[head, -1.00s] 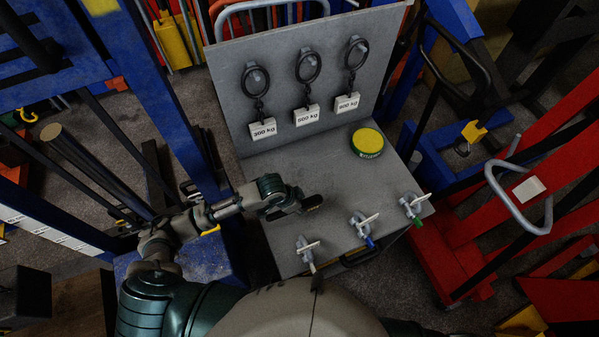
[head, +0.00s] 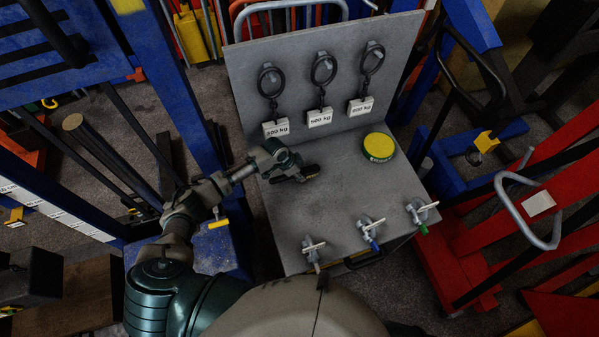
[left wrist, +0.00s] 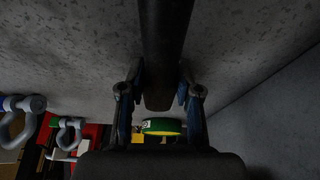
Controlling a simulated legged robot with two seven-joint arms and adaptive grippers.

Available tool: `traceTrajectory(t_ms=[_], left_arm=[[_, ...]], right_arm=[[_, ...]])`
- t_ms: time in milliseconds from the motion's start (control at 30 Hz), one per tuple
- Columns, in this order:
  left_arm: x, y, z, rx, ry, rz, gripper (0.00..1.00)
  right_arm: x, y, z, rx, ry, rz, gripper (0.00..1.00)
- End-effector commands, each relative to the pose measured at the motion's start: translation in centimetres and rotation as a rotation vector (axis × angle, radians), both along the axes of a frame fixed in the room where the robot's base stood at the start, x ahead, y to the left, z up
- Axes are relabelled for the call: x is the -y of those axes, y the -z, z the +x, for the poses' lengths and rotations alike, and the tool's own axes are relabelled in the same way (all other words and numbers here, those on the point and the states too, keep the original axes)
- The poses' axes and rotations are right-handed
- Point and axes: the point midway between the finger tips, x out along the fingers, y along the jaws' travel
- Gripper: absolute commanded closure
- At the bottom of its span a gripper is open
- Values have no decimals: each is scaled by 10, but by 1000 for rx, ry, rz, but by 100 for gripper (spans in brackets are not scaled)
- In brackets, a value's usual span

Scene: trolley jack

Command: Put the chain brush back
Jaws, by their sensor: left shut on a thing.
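My left gripper (head: 306,173) is over the left part of the grey bench top, near the foot of the upright board. In the left wrist view its two fingers (left wrist: 160,95) are closed on a dark, long bar, which I take to be the chain brush (left wrist: 165,45). The bar runs up and out of the picture, and its far end is not visible. My right gripper is not in view.
The grey board (head: 330,55) carries three black rings with weight tags (head: 319,117). A yellow-green tin (head: 379,147) stands at the bench's right. Several shackles (head: 370,228) lie along the front edge. Blue frames flank the bench (head: 345,195); red equipment stands right. The bench middle is clear.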

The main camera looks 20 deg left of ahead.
Motion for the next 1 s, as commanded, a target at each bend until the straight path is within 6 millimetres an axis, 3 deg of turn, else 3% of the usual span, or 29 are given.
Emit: traceTrajectory(t_ms=[200, 233, 300, 667, 767, 1000], left_arm=[[3, 1, 0, 2, 1, 0, 100], [3, 2, 0, 1, 1, 1, 60], [2, 2, 0, 1, 1, 1, 42], [-1, -1, 0, 2, 1, -1, 42], [-5, -12, -2, 4, 1, -1, 42], [-22, -60, -13, 6, 1, -1, 42]], right_arm=[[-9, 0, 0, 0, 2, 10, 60], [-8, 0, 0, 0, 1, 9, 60], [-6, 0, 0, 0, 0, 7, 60], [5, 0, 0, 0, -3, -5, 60], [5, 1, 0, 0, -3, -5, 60], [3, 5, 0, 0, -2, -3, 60]])
